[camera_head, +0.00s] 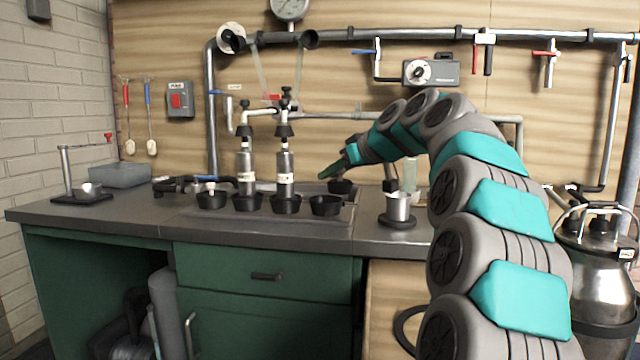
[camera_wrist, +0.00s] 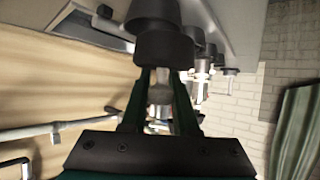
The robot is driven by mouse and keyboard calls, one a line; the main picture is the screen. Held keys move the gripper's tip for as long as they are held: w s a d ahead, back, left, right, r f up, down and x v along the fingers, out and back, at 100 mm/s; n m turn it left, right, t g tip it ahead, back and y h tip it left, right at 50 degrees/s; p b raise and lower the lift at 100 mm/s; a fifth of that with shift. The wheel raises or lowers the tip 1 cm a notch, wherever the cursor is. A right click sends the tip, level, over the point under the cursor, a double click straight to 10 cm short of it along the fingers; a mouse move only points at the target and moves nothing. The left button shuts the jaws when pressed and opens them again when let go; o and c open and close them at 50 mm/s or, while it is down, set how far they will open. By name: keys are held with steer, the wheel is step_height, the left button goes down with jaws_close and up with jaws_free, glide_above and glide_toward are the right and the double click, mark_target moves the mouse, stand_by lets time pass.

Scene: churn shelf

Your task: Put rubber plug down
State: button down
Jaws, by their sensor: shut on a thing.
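My gripper (camera_head: 328,175) reaches over the back right of the dark counter, its green fingers pointing left and slightly down. In the wrist view, my gripper (camera_wrist: 158,98) is shut on a pale stem. The black rubber plug (camera_wrist: 163,48) shows right at the fingertips, with another dark round form beyond it. In the head view, a black cup-like piece (camera_head: 341,187) shows just below the fingers. I cannot tell there whether it is held or standing on the counter.
Several black cups (camera_head: 326,206) stand in a row on a tray, two with metal cylinders (camera_head: 284,173) above them. A metal beaker (camera_head: 398,206) stands on a black base to the right. Pipes run along the back wall. The counter's left front is clear.

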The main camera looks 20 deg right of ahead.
steer(key=w, duration=0.4)
steer(key=w+p, duration=0.1)
steer(key=w, duration=0.1)
steer(key=shift+w+a+f, duration=0.2)
steer(key=shift+w+f, duration=0.05)
steer(key=shift+f, duration=1.8)
steer(key=shift+f, duration=0.1)
steer(key=shift+f+b, duration=0.3)
steer(key=shift+b, duration=0.15)
steer(key=shift+f+b, duration=0.25)
steer(key=shift+b, duration=0.05)
steer(key=c, duration=0.7)
jaws_free()
steer(key=shift+r, duration=0.1)
